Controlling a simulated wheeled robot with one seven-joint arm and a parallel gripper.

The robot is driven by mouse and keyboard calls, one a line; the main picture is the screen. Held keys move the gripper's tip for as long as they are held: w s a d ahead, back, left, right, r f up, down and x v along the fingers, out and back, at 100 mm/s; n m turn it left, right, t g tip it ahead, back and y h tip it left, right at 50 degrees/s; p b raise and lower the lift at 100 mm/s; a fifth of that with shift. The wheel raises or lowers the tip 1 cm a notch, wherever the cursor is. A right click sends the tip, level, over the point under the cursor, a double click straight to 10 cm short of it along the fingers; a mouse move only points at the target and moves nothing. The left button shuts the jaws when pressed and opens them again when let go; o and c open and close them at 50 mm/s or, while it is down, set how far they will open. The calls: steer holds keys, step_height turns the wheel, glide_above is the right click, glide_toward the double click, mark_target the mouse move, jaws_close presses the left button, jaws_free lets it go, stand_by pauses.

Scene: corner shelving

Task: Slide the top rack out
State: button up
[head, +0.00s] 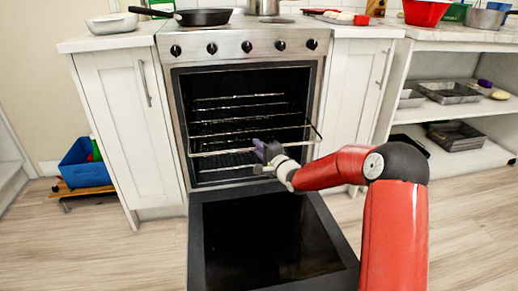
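The oven (246,45) stands in the middle of the head view with its door (268,240) folded down flat in front. Wire racks (238,107) show inside the dark cavity. The front bar of one rack (225,153) stands forward of the oven opening, its right corner reaching past the frame. I cannot tell clearly which level this rack is on. My gripper (260,151) is at the front bar, right of its middle, above the lowered door. Its fingers are small and dark, and I cannot tell whether they are closed around the bar.
A black frying pan (205,17) and a pot (263,7) sit on the stove top. White cabinets flank the oven. Open shelves with metal trays (452,92) are at right. The floor at left front is clear.

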steer(key=shift+o, duration=1.3)
steer(key=v, duration=0.7)
steer(key=shift+s+d, duration=0.2)
steer(key=shift+s, duration=0.1)
